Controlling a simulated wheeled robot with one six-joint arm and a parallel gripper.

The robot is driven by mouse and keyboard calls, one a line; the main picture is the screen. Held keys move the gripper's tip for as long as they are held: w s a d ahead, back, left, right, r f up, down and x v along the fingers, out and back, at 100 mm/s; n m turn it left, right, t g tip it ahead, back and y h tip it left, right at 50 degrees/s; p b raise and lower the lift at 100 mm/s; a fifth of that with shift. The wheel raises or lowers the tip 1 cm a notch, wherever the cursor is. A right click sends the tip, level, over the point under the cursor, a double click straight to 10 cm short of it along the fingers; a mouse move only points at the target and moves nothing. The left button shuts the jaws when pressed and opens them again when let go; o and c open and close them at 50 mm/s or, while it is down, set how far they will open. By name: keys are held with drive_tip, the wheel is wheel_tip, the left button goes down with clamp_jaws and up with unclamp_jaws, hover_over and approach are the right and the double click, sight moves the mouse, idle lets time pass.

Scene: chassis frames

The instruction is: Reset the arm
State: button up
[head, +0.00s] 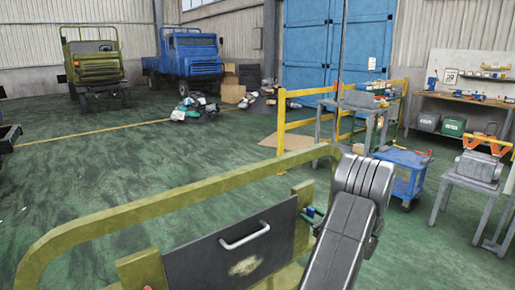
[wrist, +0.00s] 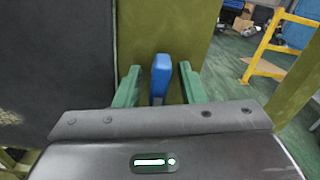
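My gripper (wrist: 158,70) shows in the wrist view with two green fingers spread apart. A blue upright piece (wrist: 160,77) stands between the fingers, with a gap visible on each side of it. In the head view my grey arm reaches forward at the lower right, and small green and blue parts at its far end mark my gripper (head: 309,213). It is beside the olive chassis frame (head: 110,222), right of the dark panel (head: 215,255) with a pale handle (head: 244,235). What the blue piece is fixed to is unclear.
A yellow railing (head: 297,142) and a blue cart (head: 405,175) stand beyond my arm. A grey table (head: 470,182) is at the right. A green truck (head: 93,65) and a blue truck (head: 186,58) stand far back. The green floor at left is largely clear.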

drive_tip(key=n+b, duration=0.2)
drive_tip(key=n, duration=0.2)
drive_tip(key=shift+f, duration=0.1)
drive_tip(key=shift+n+b, duration=0.4)
drive_tip(key=shift+n, duration=1.1)
